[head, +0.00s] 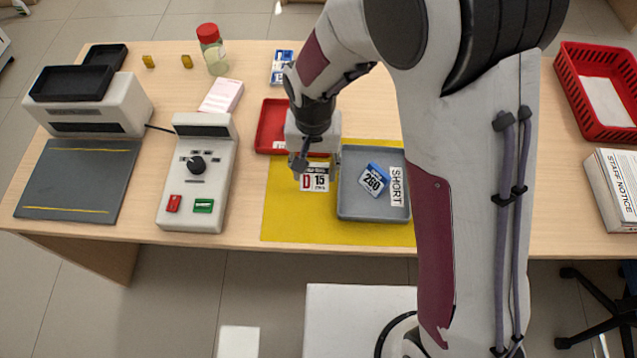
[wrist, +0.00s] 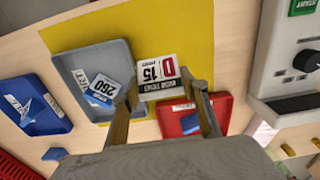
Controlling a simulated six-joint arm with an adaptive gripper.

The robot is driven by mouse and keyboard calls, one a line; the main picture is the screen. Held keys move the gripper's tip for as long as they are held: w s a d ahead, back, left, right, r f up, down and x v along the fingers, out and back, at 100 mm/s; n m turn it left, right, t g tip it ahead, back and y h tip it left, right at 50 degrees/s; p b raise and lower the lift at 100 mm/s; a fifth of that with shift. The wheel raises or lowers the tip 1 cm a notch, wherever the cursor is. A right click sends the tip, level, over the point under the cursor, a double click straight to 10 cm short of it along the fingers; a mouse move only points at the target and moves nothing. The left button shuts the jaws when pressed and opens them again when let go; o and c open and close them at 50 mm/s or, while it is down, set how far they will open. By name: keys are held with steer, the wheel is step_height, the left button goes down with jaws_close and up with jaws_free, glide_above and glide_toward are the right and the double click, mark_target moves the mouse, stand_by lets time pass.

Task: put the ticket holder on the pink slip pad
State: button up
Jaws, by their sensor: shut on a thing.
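The ticket holder is a white piece with a red D and a black 15 (head: 314,181). It is at my gripper's fingertips over the yellow mat, and in the wrist view the ticket holder (wrist: 160,72) sits between the two fingers. My gripper (head: 317,167) is shut on it; the fingers also show in the wrist view (wrist: 163,88). I cannot tell how far it is above the mat. The pink slip pad (head: 221,96) lies flat on the counter, up and left of my gripper, with its top bare.
A grey tray (head: 344,207) marked SHORT holds a blue 260 tag (head: 374,180). A red tray (head: 268,137) is left of my gripper. A control box (head: 199,172) and red-lidded jar (head: 210,42) stand near the pad. A blue tray (wrist: 60,122) shows in the wrist view.

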mark_target(315, 178)
steer(key=shift+f, duration=1.65)
steer(key=shift+f, duration=0.15)
steer(key=shift+f, duration=1.75)
steer(key=shift+f, duration=0.1)
steer(key=o, duration=0.8)
step_height(315, 178, up, 12)
steer(key=shift+f, duration=0.1)
steer(key=shift+r, duration=0.25)
